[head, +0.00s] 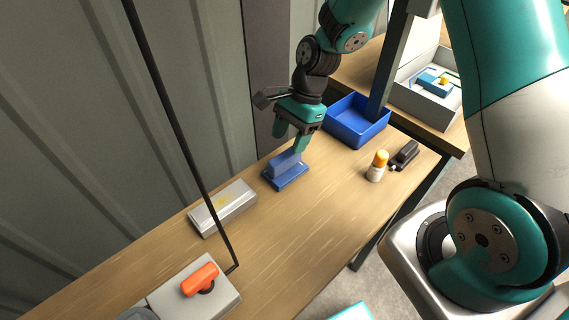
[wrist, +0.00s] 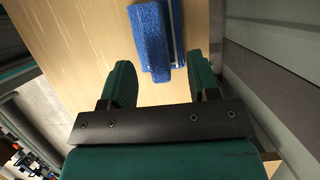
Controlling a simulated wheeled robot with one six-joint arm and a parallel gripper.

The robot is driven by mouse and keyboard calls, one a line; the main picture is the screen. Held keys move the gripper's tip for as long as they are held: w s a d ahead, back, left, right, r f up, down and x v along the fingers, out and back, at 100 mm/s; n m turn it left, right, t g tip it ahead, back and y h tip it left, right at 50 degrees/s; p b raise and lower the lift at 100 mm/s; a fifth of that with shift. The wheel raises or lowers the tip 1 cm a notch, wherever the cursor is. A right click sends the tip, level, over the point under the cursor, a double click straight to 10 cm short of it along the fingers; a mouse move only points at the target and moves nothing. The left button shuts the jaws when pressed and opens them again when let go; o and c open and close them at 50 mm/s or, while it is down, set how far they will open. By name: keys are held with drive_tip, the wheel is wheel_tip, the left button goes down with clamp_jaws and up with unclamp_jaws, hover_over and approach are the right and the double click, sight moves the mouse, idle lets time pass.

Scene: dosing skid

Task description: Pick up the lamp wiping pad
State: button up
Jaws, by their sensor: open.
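The lamp wiping pad appears to be the blue block with a raised grip (head: 285,172) lying on the wooden bench near the wall. In the wrist view the blue pad (wrist: 153,40) lies at the top, ahead of the fingers and roughly in line with the gap between them. My gripper (head: 290,143) is just above the pad, fingers pointing down. No contact with the pad is clear.
A blue bin (head: 357,136) stands behind the pad to the right. An orange-capped bottle (head: 376,170) and a dark object (head: 406,153) are to the right. A grey case (head: 222,208) lies left, and an orange handle (head: 199,280) sits nearer. A dark thin post rises by the handle.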

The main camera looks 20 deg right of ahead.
sight(286, 153)
drive_tip(key=p+x, duration=0.1)
drive_tip(key=x, duration=0.4)
drive_tip(key=shift+s+f+p, duration=0.1)
drive_tip(key=shift+s+p, duration=0.15)
drive_tip(key=shift+p, duration=0.1)
clamp_jaws()
